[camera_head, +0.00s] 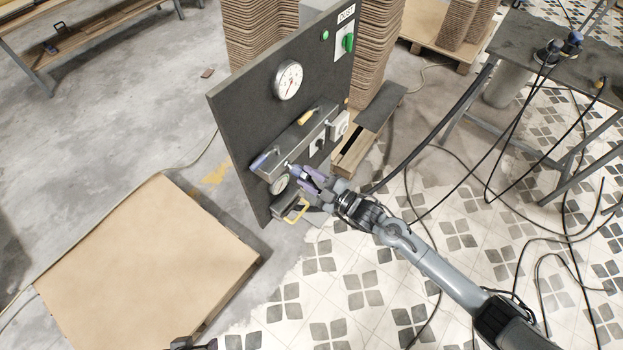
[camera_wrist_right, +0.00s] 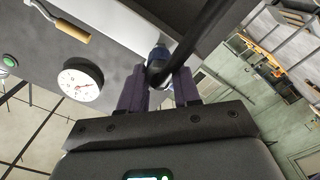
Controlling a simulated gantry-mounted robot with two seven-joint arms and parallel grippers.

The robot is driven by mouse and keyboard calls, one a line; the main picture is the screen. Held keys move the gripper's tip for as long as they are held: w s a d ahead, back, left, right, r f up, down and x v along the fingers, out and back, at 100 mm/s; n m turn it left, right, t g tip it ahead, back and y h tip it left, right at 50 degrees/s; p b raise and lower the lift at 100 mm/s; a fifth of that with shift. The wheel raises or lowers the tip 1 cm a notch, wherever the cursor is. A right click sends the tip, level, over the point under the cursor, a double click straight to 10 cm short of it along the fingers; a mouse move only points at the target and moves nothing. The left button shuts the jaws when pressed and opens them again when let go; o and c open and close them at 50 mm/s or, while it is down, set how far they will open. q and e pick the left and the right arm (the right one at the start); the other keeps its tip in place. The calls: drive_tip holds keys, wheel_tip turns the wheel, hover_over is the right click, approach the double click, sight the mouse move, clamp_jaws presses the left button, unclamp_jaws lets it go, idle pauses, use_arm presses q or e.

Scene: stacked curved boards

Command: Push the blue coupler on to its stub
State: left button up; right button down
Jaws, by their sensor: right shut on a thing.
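My right gripper (camera_head: 296,172) is at the lower part of the dark panel (camera_head: 240,130), by the metal manifold (camera_head: 290,140). In the right wrist view its purple fingers (camera_wrist_right: 160,88) are shut on the blue coupler (camera_wrist_right: 157,66). A black hose (camera_wrist_right: 192,42) bends away from the coupler and hides part of it. The coupler is close to the pale manifold; whether it touches or sits on a stub cannot be told. In the head view the fingers mostly hide the coupler. A small dark part of my left gripper (camera_head: 190,344) shows at the bottom edge.
Stacked curved boards (camera_head: 258,35) stand behind. A board-topped pallet (camera_head: 150,265) lies left. Black cables cross the tiled floor.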

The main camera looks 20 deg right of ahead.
drive_tip(key=shift+w+a+b, duration=0.35)
drive_tip(key=shift+w+a, duration=0.05)
drive_tip(key=shift+w, duration=0.15)
drive_tip(key=c, duration=0.7)
unclamp_jaws()
drive_tip(key=v, duration=1)
drive_tip(key=shift+s+d+r, duration=0.1)
drive_tip(key=shift+s+d, duration=0.1)
drive_tip(key=shift+s, duration=0.1)
